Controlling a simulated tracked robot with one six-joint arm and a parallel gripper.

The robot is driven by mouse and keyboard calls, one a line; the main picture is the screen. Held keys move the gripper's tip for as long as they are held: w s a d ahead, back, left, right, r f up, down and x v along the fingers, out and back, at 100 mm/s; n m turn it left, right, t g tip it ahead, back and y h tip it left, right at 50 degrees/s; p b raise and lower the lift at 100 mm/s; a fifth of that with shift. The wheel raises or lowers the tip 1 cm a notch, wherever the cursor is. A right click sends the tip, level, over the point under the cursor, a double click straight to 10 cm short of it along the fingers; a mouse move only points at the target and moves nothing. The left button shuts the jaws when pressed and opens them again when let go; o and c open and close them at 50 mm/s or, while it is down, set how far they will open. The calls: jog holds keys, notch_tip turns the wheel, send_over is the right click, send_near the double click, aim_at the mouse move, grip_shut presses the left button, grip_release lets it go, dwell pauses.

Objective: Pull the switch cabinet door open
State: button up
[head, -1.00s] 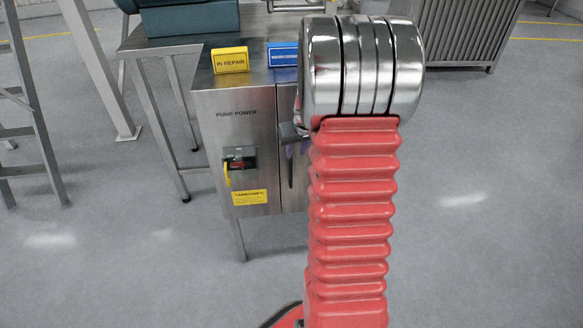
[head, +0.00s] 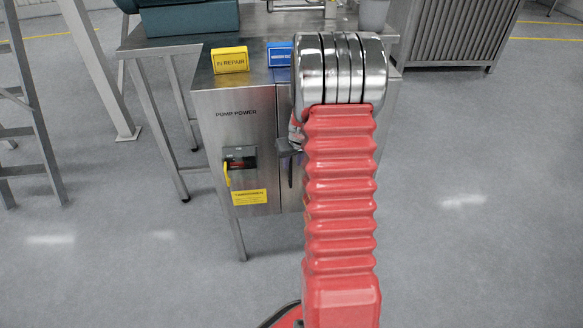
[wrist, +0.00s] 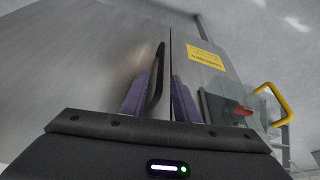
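The steel switch cabinet door (wrist: 90,60) fills the left of the wrist view. Its seam with the fixed panel shows as a thin dark line, and the door looks closed. The black bar handle (wrist: 160,60) stands upright on the door near the seam. My gripper (wrist: 161,82) has its two purple fingers apart, with the handle between them, nearer the left finger. In the head view my gripper (head: 288,147) is at the cabinet front, partly hidden by my red arm, which also covers most of the door.
The fixed panel (head: 236,135), marked PUMP POWER, carries a rotary switch with a yellow piece (head: 228,173) and a yellow label (head: 249,197). Yellow (head: 230,60) and blue (head: 280,54) signs stand on top. A ladder (head: 35,120) is at left. The floor at right is clear.

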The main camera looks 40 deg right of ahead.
aim_at(291, 165)
jog(key=shift+x, duration=2.7)
jog(key=shift+c, duration=0.5)
grip_shut()
